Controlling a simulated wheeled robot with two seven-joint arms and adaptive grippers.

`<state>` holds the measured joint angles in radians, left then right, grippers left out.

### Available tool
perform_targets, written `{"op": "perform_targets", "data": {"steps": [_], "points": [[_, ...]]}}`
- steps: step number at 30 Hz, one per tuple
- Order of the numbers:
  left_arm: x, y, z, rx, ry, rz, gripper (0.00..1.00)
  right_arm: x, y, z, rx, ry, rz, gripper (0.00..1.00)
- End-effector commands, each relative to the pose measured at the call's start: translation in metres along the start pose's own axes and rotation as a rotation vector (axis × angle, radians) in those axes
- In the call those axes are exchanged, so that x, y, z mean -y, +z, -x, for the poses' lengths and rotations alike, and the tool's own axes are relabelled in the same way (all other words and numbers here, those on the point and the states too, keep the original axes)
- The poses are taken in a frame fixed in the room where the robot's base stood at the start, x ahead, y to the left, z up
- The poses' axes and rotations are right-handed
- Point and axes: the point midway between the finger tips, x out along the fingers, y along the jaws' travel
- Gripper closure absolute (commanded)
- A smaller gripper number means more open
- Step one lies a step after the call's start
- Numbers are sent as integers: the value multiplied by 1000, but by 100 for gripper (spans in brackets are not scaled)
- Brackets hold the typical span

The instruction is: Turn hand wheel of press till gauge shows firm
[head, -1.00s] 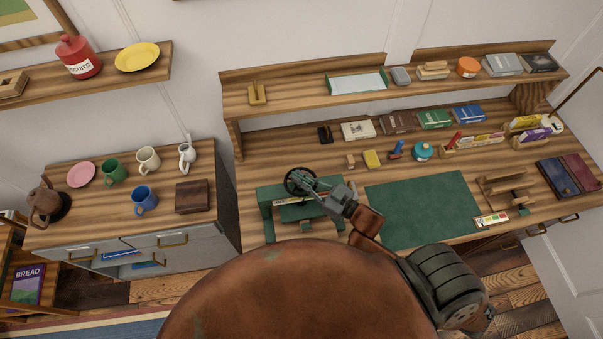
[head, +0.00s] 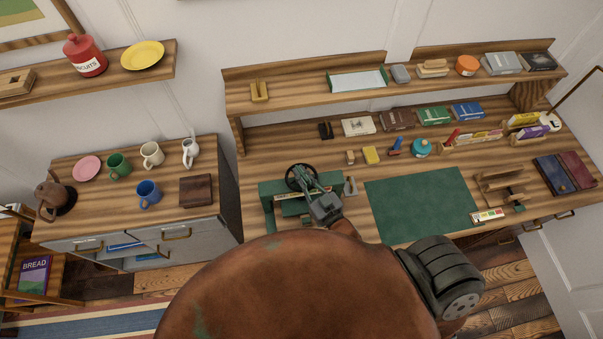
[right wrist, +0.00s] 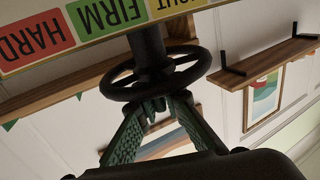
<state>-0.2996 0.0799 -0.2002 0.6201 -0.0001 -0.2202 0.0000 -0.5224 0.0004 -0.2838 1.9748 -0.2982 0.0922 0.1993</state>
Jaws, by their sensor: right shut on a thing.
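The green press (head: 268,192) stands on the bench left of the green mat. Its dark round hand wheel (head: 301,177) is on top. In the right wrist view the hand wheel (right wrist: 190,75) fills the middle, on a dark post below a strip with red HARD, green FIRM and a partly cut-off yellow label (right wrist: 110,15). My right gripper (head: 309,186) is over the press, its fingers shut on the near rim of the wheel; its green textured fingers (right wrist: 158,106) meet at the rim in the wrist view. No pointer on the strip is visible. My left gripper is out of view.
A green mat (head: 420,205) lies right of the press. A small card with coloured patches (head: 488,215) lies near the bench's front edge. A wooden rack (head: 503,186), books and small items stand behind and to the right. A cabinet with mugs (head: 150,155) is left.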

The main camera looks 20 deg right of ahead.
Motion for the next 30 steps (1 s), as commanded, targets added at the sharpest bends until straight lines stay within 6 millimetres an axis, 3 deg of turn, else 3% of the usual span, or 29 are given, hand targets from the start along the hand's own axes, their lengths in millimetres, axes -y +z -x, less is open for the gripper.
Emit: {"op": "perform_targets", "data": {"steps": [9,10,17,26,30], "points": [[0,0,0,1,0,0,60,-1,-1,0,-3,2,1,100],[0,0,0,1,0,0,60,-1,-1,0,-3,2,1,91],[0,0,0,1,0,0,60,0,-1,0,-2,1,0,75],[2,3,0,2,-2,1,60,0,0,1,-1,0,0,75],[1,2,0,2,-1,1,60,0,1,14,1,1,0,75]]}}
